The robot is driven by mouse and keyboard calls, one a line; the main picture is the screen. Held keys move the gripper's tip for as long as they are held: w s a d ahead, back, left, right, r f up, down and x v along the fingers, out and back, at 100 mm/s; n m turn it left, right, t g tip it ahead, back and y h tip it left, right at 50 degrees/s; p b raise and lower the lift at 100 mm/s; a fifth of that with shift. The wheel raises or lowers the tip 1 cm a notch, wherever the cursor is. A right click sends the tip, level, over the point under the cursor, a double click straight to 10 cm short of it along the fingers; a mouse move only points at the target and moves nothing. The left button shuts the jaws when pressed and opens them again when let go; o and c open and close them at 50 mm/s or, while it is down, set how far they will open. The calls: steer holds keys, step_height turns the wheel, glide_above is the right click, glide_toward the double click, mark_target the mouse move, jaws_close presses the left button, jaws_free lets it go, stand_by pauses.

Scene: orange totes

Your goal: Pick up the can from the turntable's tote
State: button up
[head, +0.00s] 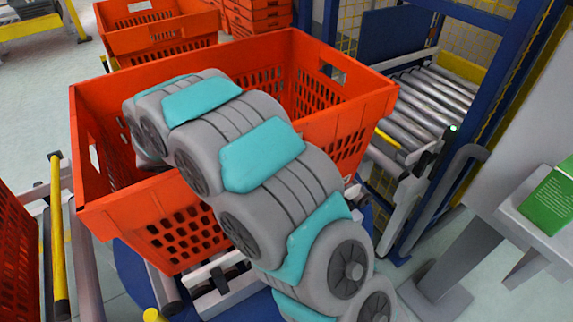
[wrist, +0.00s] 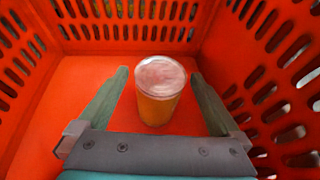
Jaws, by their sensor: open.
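The orange tote (head: 340,88) sits on the turntable (head: 130,268), and my grey and teal arm reaches over its near wall and down into it. In the wrist view a can (wrist: 159,95) with a pale top and a yellow-orange side stands upright on the tote's floor (wrist: 82,85). My gripper (wrist: 161,78) is open, with one finger on each side of the can and gaps between the fingers and the can. In the head view my arm hides the can and my gripper.
The tote's slotted walls (wrist: 262,50) stand close around my gripper, nearest on the right. Behind the tote are more orange totes (head: 155,30). A roller conveyor (head: 430,95) with a blue frame lies to the right. A green box (head: 550,200) rests on a grey surface at far right.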

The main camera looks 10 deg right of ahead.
steer(key=shift+w+d+f, duration=0.1)
steer(key=shift+d+f, duration=0.15)
steer(key=shift+d, duration=0.35)
steer(key=shift+c, duration=0.4)
jaws_close()
